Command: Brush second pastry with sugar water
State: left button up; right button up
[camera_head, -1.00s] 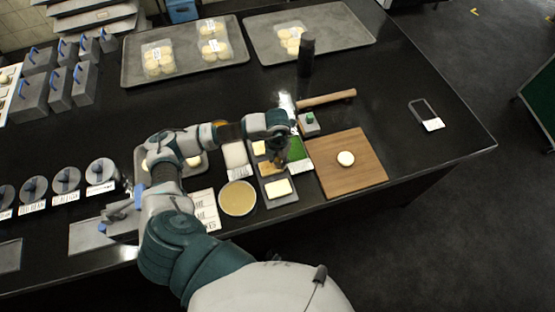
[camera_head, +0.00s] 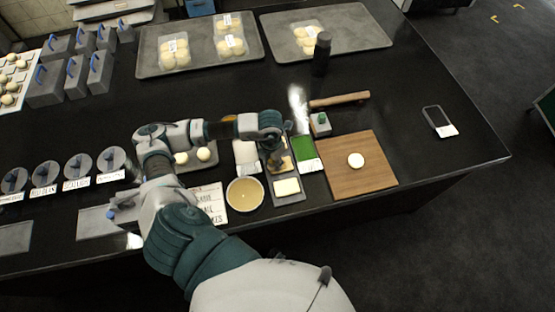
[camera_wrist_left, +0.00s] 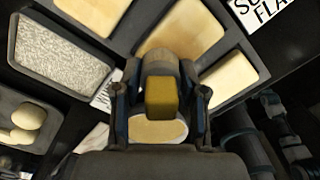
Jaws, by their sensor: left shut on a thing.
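My left gripper (camera_head: 276,152) is over the grey divided tray (camera_head: 290,198) of pale yellow blocks, pointing down. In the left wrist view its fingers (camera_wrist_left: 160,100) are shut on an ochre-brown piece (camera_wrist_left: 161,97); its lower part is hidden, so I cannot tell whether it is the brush. A pale oval with a light rim (camera_wrist_left: 158,131) shows just below the fingers. A bowl of tan liquid (camera_head: 244,194) stands left of the divided tray. Pale round pastries (camera_head: 203,154) lie on a tray behind my arm. Another (camera_head: 355,160) sits on the wooden board (camera_head: 345,183). My right gripper is not seen.
A tray of white grains (camera_head: 246,153) and a tray of green filling (camera_head: 305,150) flank the divided tray. Lidded pots (camera_head: 78,167) line the left. The right counter is mostly clear.

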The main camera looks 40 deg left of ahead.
aim_at(289, 163)
pick_arm(q)
jog(key=shift+s+a, duration=0.15)
jog(key=shift+w+d+f+b, duration=0.1)
jog(key=shift+w+d+b, duration=0.3)
jog(key=shift+w+d, duration=1.7)
jog(key=shift+w, duration=0.25)
jog(key=shift+r+p, duration=1.85)
jog(key=shift+r, duration=1.3)
